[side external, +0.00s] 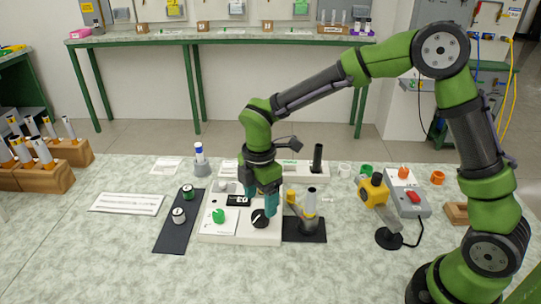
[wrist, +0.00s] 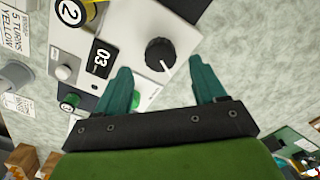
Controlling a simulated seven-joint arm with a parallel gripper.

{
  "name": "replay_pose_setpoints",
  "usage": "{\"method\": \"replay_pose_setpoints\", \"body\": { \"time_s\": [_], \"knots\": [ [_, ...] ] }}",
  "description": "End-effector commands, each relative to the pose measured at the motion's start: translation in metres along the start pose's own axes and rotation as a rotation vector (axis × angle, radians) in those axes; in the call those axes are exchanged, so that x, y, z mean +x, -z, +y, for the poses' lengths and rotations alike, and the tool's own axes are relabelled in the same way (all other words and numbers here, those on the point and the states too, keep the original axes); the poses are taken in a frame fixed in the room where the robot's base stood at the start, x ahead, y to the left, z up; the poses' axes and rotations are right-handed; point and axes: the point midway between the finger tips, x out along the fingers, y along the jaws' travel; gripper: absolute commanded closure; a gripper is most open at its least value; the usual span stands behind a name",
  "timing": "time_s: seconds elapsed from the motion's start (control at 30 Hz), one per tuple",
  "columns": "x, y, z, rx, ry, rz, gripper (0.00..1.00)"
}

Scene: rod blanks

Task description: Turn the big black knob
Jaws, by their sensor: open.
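The big black knob (side external: 260,220) sits on the front right part of a white panel (side external: 240,238). In the wrist view the knob (wrist: 160,54) is round, with a white pointer mark at its lower edge. My gripper (side external: 262,203) points down just above the knob. In the wrist view my gripper (wrist: 161,66) has its two teal fingers spread apart, one to each side of the knob, with a gap between the right finger and the knob. I cannot tell whether the left finger touches anything. A small black display (wrist: 101,57) on the panel reads 03.
A green knob (side external: 218,215) stands on the panel left of the black one. A black strip with two round pieces (side external: 178,215) lies left. A rod in a dark holder (side external: 310,210) stands close right. A yellow device (side external: 373,190) is farther right. The front table is clear.

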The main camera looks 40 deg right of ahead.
Motion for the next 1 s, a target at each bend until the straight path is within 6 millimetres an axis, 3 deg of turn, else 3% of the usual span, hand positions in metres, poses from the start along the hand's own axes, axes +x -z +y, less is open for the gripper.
{"method": "replay_pose_setpoints", "body": {
  "time_s": [0.3,0.5,0.7,1.0],
  "knots": [
    [-0.08,0.001,0.001,0.0,-0.006,0.002,0.3],
    [-0.112,0.0,0.0,-0.001,-0.003,0.001,0.3],
    [-0.123,0.001,0.0,-0.001,0.0,0.001,0.3],
    [-0.124,0.0,0.0,0.0,0.0,0.001,0.3]
  ]
}}
